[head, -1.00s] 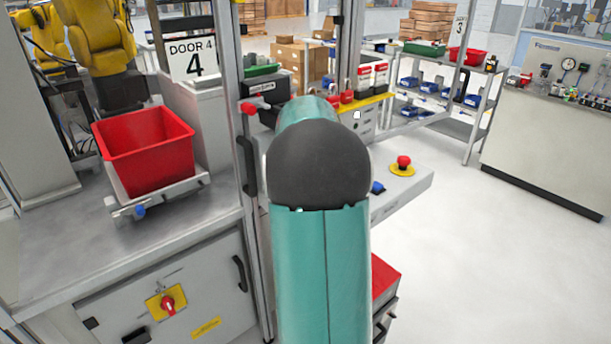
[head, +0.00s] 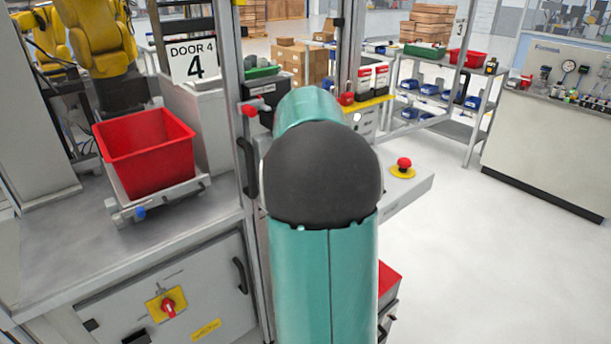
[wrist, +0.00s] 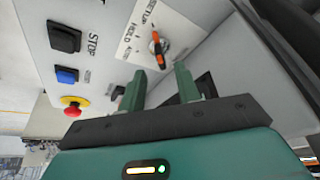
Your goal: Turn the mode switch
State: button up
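The mode switch (wrist: 157,47) shows in the wrist view as an orange and black knob on a white label plate, with the words SETUP and HOLD readable. My gripper (wrist: 160,82) is open, its two green fingers apart and pointing toward the panel. The fingertips are just below the knob in the picture, with nothing visible between them. I cannot tell how far they are from the panel. In the head view my own arm covers this part of the panel, so the switch and the gripper are hidden there.
Left of the switch are a black STOP button (wrist: 64,37), a blue button (wrist: 67,75) and a red emergency stop (wrist: 72,105), also seen in the head view (head: 404,163). A red-handled rotary switch (head: 168,306) sits on the cabinet. A red bin (head: 147,150) stands left.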

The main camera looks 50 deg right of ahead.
jog(key=v, duration=0.8)
jog(key=shift+r, duration=0.4)
jog(key=shift+s, duration=0.1)
jog(key=a+n+t+y, duration=0.2)
jog(key=a+n, duration=0.4)
jog(key=a, duration=1.9)
jog(key=s+a+f+n+y, duration=0.1)
jog(key=s+a+f+n, duration=0.2)
jog(key=a, duration=0.6)
jog(key=s+a+f+n+t+y, duration=0.1)
jog(key=s+a+f, duration=0.3)
jog(key=s+a, duration=0.4)
jog(key=shift+a+f+n, duration=0.2)
jog(key=shift+a+n, duration=0.35)
jog(key=shift+n, duration=0.35)
jog(key=shift+s+d, duration=0.1)
jog(key=shift+d, duration=0.05)
